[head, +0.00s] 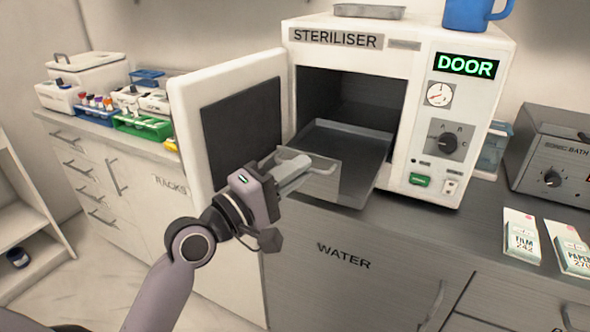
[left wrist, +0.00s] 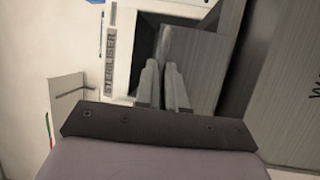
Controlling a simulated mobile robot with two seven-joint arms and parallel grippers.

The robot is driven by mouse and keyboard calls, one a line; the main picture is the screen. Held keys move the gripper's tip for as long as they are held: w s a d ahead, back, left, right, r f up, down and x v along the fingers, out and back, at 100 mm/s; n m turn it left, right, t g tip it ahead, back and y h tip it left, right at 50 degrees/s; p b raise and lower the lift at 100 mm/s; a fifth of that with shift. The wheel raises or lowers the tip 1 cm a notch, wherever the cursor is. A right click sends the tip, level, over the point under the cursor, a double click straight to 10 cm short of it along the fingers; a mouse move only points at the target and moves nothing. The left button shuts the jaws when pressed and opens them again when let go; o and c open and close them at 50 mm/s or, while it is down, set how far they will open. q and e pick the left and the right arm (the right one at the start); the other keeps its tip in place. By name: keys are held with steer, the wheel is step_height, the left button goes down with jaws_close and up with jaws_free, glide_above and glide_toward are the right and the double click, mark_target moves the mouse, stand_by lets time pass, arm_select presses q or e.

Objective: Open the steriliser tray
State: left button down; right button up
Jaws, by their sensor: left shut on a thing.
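The white steriliser (head: 360,38) stands on the counter with its door (head: 188,120) swung open to the left. Its grey metal tray (head: 350,150) is slid part of the way out of the dark chamber, with its front panel and handle facing me. My left gripper (head: 300,168) is at the front of the tray, shut on the tray handle (head: 322,170). In the left wrist view the gripper fingers (left wrist: 164,72) reach the tray front (left wrist: 205,65); the fingers hide most of the handle there. My right gripper is in neither view.
A blue mug (head: 475,14) and a shallow metal tray (head: 369,11) sit on top of the steriliser. A bath unit (head: 552,150) and packets (head: 521,236) are to the right. Racks and boxes stand on the left counter. The floor at lower left is clear.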

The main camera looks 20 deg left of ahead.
arm_select(q)
steer(key=c, duration=1.2)
jaws_free()
steer(key=shift+c, duration=0.2)
steer(key=b+v, duration=0.1)
steer(key=v, duration=0.6)
steer(key=shift+b, duration=0.3)
